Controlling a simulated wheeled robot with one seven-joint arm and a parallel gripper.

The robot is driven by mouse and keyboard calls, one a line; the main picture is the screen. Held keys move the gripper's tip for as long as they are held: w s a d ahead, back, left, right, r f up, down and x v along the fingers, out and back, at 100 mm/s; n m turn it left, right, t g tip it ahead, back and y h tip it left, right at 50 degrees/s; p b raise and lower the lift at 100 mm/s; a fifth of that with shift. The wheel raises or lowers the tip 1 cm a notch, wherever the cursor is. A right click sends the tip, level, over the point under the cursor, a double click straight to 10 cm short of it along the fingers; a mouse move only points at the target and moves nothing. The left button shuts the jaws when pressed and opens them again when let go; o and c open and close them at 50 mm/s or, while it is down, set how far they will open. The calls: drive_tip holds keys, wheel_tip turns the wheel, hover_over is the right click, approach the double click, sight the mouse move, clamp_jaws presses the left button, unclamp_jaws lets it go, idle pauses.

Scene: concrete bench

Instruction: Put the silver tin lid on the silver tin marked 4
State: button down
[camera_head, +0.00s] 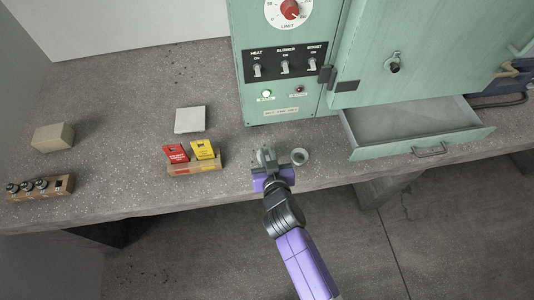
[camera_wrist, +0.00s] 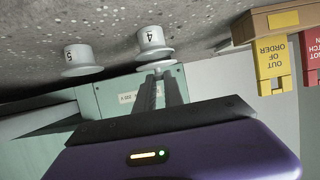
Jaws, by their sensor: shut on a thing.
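The silver tin marked 4 (camera_wrist: 150,38) stands on the bench, upside down in the wrist view, with its wide rim toward my gripper. My gripper (camera_wrist: 160,78) is shut on the silver tin lid (camera_wrist: 157,66), a small pale disc between the fingertips. The lid is right at the rim of tin 4; I cannot tell whether they touch. In the head view my gripper (camera_head: 267,168) is at the bench's front edge and partly covers tin 4 and the lid. A second silver tin, marked 5 (camera_wrist: 77,54), stands beside them and shows open in the head view (camera_head: 300,156).
A wooden holder (camera_head: 196,171) with a red tag (camera_head: 175,153) and a yellow tag (camera_head: 203,149) stands to the left. Behind is a green cabinet (camera_head: 285,98) with an open drawer (camera_head: 415,138) at right.

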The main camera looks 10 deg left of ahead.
drive_tip(key=shift+f+b, duration=0.65)
drive_tip(key=shift+f, duration=0.05)
drive_tip(key=c, duration=1.4)
unclamp_jaws()
drive_tip(key=shift+o, duration=0.2)
drive_tip(key=shift+v, duration=3.95)
drive_tip(key=shift+a, duration=0.1)
